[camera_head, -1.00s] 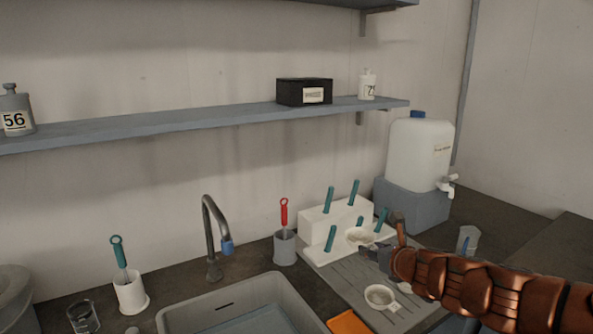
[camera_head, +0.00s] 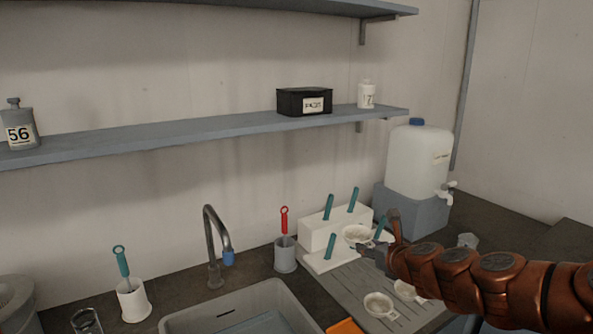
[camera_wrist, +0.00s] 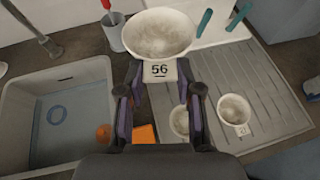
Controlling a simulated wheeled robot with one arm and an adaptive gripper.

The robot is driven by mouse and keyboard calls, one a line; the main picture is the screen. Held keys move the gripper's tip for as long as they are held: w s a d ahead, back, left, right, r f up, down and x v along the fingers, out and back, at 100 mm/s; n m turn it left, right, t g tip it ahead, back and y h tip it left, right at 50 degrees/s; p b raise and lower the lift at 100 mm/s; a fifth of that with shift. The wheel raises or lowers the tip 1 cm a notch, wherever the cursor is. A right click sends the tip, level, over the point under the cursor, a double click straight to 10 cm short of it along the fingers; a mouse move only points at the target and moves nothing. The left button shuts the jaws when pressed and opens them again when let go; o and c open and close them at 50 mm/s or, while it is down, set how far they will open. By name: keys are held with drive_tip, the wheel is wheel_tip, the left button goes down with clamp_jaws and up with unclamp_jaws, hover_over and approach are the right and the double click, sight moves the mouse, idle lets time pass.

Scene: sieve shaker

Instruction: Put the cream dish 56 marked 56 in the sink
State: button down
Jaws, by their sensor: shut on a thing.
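The cream dish 56 (camera_wrist: 158,33) is a round shallow dish with a white tag reading 56, and there is residue in its bowl. My gripper (camera_wrist: 160,88) is shut on its tag end and holds it above the grey drainboard. In the head view the dish (camera_head: 357,234) is at my gripper (camera_head: 374,247), in front of the white peg rack. The grey sink (camera_wrist: 18,112) lies to the left of my gripper in the wrist view. Its rim (camera_head: 180,318) shows at the bottom of the head view. An orange round thing lies in the sink.
Two more cream dishes (camera_wrist: 236,110) (camera_wrist: 180,122) stand on the ribbed drainboard (camera_wrist: 280,95). An orange sponge (camera_wrist: 144,133) lies between sink and drainboard. The faucet (camera_head: 213,245) rises behind the sink. A grey cup with a red-handled brush (camera_head: 285,255) stands between faucet and rack.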

drive_tip(key=shift+r+p, duration=0.4)
drive_tip(key=shift+r, duration=0.3)
wheel_tip(320, 180, down, 12)
drive_tip(key=w+m+h, duration=0.3)
drive_tip(key=h, duration=0.1)
drive_tip(key=r+m+h, duration=0.1)
drive_tip(key=r, duration=0.2)
drive_tip(key=s+r+m+h, duration=0.1)
drive_tip(key=r, duration=0.3)
drive_tip(key=s+r+m+h, duration=0.1)
drive_tip(key=r, duration=0.3)
drive_tip(key=shift+s+r+m+h, duration=0.1)
drive_tip(key=shift+s+m+h, duration=0.05)
drive_tip(key=shift+m+h, duration=0.2)
drive_tip(key=shift+s+r, duration=0.35)
drive_tip(key=shift+r, duration=0.05)
drive_tip(key=shift+d, duration=0.15)
